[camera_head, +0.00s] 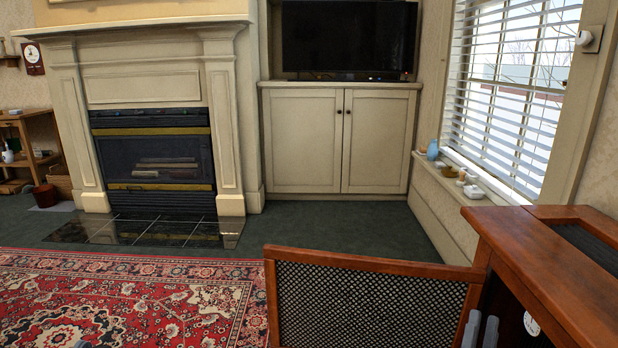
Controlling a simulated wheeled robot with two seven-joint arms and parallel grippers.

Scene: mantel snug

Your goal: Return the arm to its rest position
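My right gripper (481,331) shows at the bottom edge, right of centre, as two grey finger shapes close side by side. It is in front of the wooden cabinet and beside the right end of the framed mesh panel. Its lower part is cut off by the picture edge, and I cannot tell whether it is open or shut. I see nothing held at the visible tips. Of my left gripper, at most a small grey tip shows at the bottom edge over the rug; its state is hidden.
A wood-framed mesh panel (370,300) and a reddish wooden cabinet (545,262) stand close at the right. A patterned rug (130,300) lies at left before the fireplace (155,160). Green carpet (345,230) is clear before the pale cupboard (305,140). Small items line the window ledge.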

